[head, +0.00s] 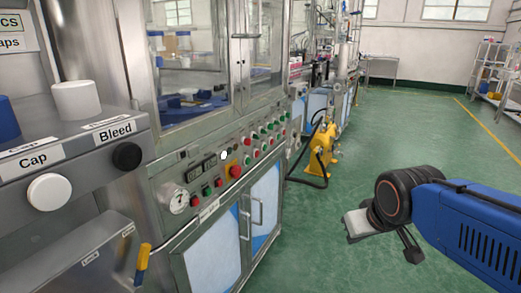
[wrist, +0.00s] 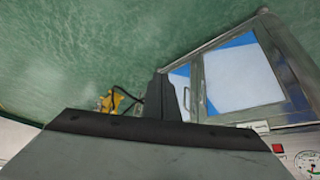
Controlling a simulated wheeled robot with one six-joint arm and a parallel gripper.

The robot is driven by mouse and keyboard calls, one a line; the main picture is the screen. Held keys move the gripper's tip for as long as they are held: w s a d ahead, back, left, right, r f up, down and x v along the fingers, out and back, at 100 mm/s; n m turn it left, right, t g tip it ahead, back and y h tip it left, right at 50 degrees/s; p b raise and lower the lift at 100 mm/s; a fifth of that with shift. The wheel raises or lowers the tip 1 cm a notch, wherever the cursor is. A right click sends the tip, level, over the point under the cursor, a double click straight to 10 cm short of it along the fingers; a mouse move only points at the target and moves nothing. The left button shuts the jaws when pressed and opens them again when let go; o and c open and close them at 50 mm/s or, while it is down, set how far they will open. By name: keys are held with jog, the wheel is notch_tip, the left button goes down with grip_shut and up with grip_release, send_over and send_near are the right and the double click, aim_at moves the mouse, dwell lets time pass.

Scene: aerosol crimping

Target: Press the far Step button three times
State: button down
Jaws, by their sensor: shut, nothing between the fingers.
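The machine's control panel (head: 228,165) runs along its front in the head view, with several red, green and white buttons. Their labels are too small to read, so I cannot tell which is the far Step button. My gripper (head: 411,250) is at the right of the head view, over the green floor and well apart from the panel. In the wrist view its dark fingers (wrist: 157,92) are together and empty. A red button (wrist: 278,149) and part of a gauge show at the lower right of the wrist view.
A near grey unit (head: 75,150) has knobs labelled Cap and Bleed. A yellow pump (head: 322,150) with a black hose stands on the floor past the machine. Cabinet doors (head: 215,250) with handles are below the panel. The green floor (head: 400,130) is clear between.

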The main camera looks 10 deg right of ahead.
aim_at(264, 148)
jog(key=w+r+n+t, duration=0.2)
jog(key=w, duration=1.1)
jog(key=w+r+n+t, duration=0.1)
jog(key=w+r+t, duration=0.15)
jog(key=w, duration=1.15)
jog(key=w+a+f+n+t+y, duration=0.1)
jog(key=w+a+n+t, duration=0.1)
jog(key=w, duration=0.7)
jog(key=w+a+f+n+t+y, duration=0.2)
jog(key=w, duration=0.6)
jog(key=shift+w+f, duration=0.25)
jog(key=shift+w, duration=0.15)
jog(key=w+a, duration=0.5)
jog(key=a, duration=0.2)
jog(key=shift+w+a, duration=0.15)
jog(key=shift+a, duration=0.05)
jog(key=shift+w+a, duration=0.15)
jog(key=shift+a, duration=0.05)
